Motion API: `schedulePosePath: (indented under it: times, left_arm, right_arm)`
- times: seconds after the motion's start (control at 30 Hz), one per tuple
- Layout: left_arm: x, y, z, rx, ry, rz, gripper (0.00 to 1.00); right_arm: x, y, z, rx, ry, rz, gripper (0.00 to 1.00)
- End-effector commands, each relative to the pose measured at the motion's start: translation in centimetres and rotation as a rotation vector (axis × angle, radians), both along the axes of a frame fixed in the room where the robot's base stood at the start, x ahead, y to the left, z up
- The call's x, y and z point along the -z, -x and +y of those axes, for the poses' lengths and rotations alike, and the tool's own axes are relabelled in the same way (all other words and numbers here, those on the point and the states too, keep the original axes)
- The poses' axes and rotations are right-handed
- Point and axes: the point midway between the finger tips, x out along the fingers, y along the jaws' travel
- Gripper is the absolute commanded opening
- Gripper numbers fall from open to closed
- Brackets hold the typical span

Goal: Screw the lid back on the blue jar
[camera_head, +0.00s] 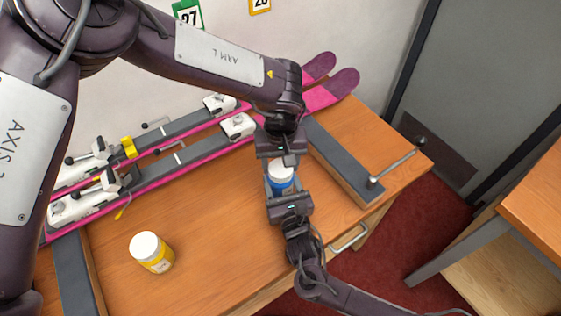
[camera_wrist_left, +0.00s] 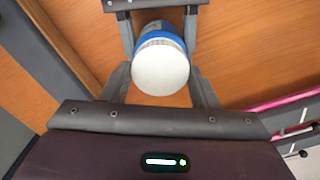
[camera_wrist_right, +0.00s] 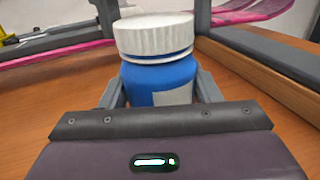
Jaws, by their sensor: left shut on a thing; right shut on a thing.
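The blue jar (camera_head: 283,186) stands upright on the bench between my two grippers. Its white lid (camera_wrist_right: 154,36) sits level on its mouth; I cannot tell how tight it is. It shows from above in the left wrist view (camera_wrist_left: 160,68). My left gripper (camera_head: 281,163) comes from the far side and is shut on the lid, a finger on either side. My right gripper (camera_head: 282,187) comes from the near side, lower down, and is shut on the jar's blue body (camera_wrist_right: 160,82). A pale label shows on the body; the fingers hide parts of its sides.
A yellow jar (camera_head: 157,261) with a white lid stands at the front left. Pink skis (camera_head: 180,167) in clamps run along the back. A grey-topped rail (camera_head: 342,160) with a crank handle lies to the right. The bench (camera_head: 215,215) is clear between the jars.

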Motion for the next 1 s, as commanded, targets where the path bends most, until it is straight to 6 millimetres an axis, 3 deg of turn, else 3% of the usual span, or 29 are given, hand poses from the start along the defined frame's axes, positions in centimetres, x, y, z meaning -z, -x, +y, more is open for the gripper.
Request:
schedulePosePath:
  times: [0.13,0.17,0.33,0.63,1.0]
  left_arm:
    - [-0.1,-0.1,-0.1,-0.003,0.002,-0.002,0.34]
    - [-0.1,-0.1,-0.1,-0.004,0.002,-0.002,0.56]
    - [-0.1,-0.1,0.0,-0.005,0.002,-0.001,0.76]
    - [-0.4,-0.1,0.0,-0.005,0.001,-0.001,0.76]
    - [-4.4,0.0,0.0,-0.005,0.001,-0.001,0.76]
  right_arm:
    - [0.1,0.1,0.0,-0.002,0.002,0.003,0.0]
    - [0.1,0.1,0.0,-0.002,0.002,0.003,0.0]
    - [0.1,0.1,0.0,-0.001,0.001,0.003,0.0]
    - [0.1,0.0,0.0,-0.001,0.001,0.003,0.0]
    - [0.1,0.0,0.0,0.0,0.001,0.002,0.0]
